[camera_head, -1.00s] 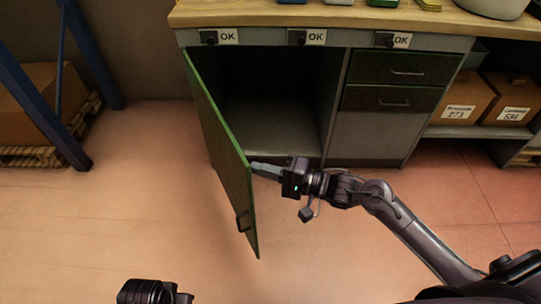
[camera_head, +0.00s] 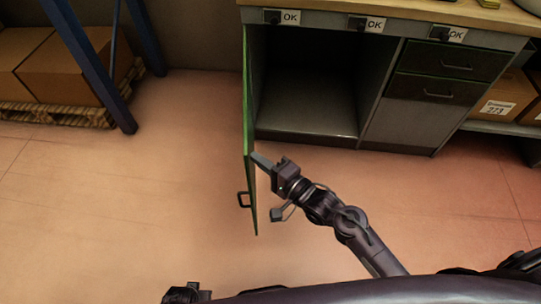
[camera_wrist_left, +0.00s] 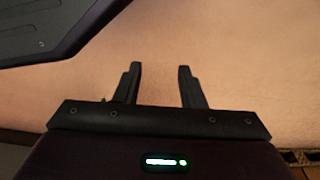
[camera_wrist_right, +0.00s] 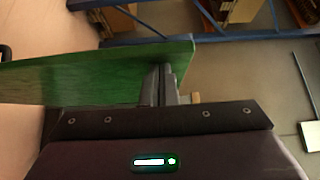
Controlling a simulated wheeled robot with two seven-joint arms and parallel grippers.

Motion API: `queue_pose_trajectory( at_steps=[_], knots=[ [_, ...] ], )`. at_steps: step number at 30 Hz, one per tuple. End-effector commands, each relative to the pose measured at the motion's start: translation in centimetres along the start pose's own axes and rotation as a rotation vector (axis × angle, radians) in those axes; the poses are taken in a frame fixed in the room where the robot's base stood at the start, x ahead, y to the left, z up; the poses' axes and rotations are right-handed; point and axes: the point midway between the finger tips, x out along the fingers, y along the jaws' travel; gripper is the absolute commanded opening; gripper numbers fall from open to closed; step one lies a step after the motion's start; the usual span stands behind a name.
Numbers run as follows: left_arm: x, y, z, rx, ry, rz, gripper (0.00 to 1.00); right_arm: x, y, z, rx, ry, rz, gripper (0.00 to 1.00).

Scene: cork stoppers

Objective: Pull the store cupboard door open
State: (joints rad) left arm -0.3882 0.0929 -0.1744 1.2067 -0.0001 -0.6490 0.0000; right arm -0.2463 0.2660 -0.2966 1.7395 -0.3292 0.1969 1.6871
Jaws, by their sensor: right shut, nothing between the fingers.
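The store cupboard door (camera_head: 248,130), a thin panel with green edges, stands wide open at the left of the dark cupboard (camera_head: 308,90). It is seen nearly edge-on in the head view. Its black handle (camera_head: 244,199) is on the outer face near the free end. My right gripper (camera_head: 258,162) is shut and empty, with its fingertips at the inner face of the door. The right wrist view shows the closed fingers (camera_wrist_right: 161,84) against or very close to the green door (camera_wrist_right: 95,75); contact is unclear. My left gripper (camera_wrist_left: 160,85) is open and empty above the floor.
Drawers (camera_head: 446,75) are right of the open cupboard, under the worktop (camera_head: 410,12). A blue rack post (camera_head: 95,70) and a boxed pallet (camera_head: 75,110) stand at the left. The floor left of the door is clear.

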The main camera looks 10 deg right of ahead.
Motion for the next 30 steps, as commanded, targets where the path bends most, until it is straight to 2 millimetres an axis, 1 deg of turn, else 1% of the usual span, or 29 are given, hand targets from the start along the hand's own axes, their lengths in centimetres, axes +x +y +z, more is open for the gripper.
queue_pose_trajectory(
  at_steps=[1, 6, 12, 15, 21, 30],
  knots=[
    [0.0, 0.1, 0.2, 0.000, -0.001, 0.001, 0.36, 0.7, -0.1, 0.8, 0.008, 0.017, -0.001, 0.00],
    [0.2, 0.1, 0.4, 0.001, -0.002, 0.001, 0.36, 3.1, -0.1, 3.1, 0.009, 0.085, -0.002, 0.00],
    [0.1, 0.1, 0.0, 0.001, 0.001, 0.001, 0.36, 6.1, 0.0, 5.6, 0.003, 0.084, -0.002, 0.00],
    [0.0, 0.1, -0.3, 0.001, 0.002, 0.001, 0.36, 7.3, 0.1, 6.6, 0.003, 0.084, -0.001, 0.00],
    [-0.4, 0.2, -0.8, 0.002, 0.003, 0.003, 0.36, 8.6, 0.1, 7.5, 0.001, 0.084, 0.000, 0.00],
    [-0.7, 0.2, -1.0, 0.003, 0.000, 0.004, 0.36, 8.9, 0.1, 7.8, 0.000, 0.083, 0.001, 0.00]
  ],
)
